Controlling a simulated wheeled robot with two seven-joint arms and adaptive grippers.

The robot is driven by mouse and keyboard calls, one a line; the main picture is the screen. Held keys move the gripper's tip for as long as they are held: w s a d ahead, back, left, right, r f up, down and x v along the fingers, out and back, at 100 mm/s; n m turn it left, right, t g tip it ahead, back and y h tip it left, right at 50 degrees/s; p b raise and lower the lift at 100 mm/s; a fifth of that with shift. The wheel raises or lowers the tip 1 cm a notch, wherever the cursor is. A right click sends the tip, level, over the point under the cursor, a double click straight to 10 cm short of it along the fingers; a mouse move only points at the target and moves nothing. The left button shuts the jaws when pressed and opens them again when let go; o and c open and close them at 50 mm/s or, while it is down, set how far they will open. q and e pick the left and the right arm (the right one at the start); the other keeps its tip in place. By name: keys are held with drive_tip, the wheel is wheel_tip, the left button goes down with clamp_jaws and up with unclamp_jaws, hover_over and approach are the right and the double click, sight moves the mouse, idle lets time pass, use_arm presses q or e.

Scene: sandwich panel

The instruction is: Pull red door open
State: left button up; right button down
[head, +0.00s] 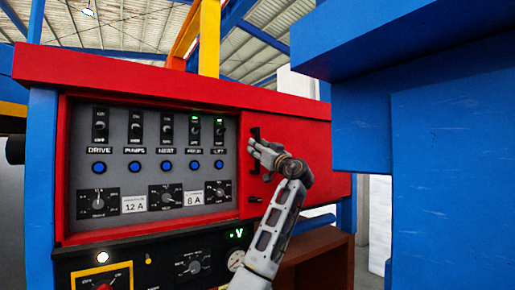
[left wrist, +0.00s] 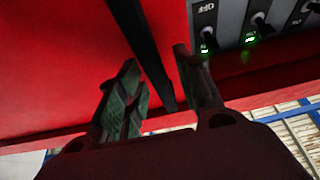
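The red door (head: 318,150) is the flat red panel to the right of the grey switch panel, and it looks shut. Its upright black handle (head: 255,132) is near its left edge, partly hidden by my left gripper (head: 254,148). In the left wrist view the handle (left wrist: 148,45) is a dark bar running between the two spread fingers of my left gripper (left wrist: 157,62). Gaps show on both sides of the bar, so the fingers are around it but not closed on it. My right gripper is not in view.
The grey switch panel (head: 150,125) with switches, blue buttons and dials is left of the door. A large blue structure (head: 440,150) stands close on the right. Below the door is an open brown compartment (head: 322,262). A black panel (head: 150,262) lies below the switches.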

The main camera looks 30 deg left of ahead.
use_arm(q)
drive_tip(key=v, duration=1.1)
idle(0.6)
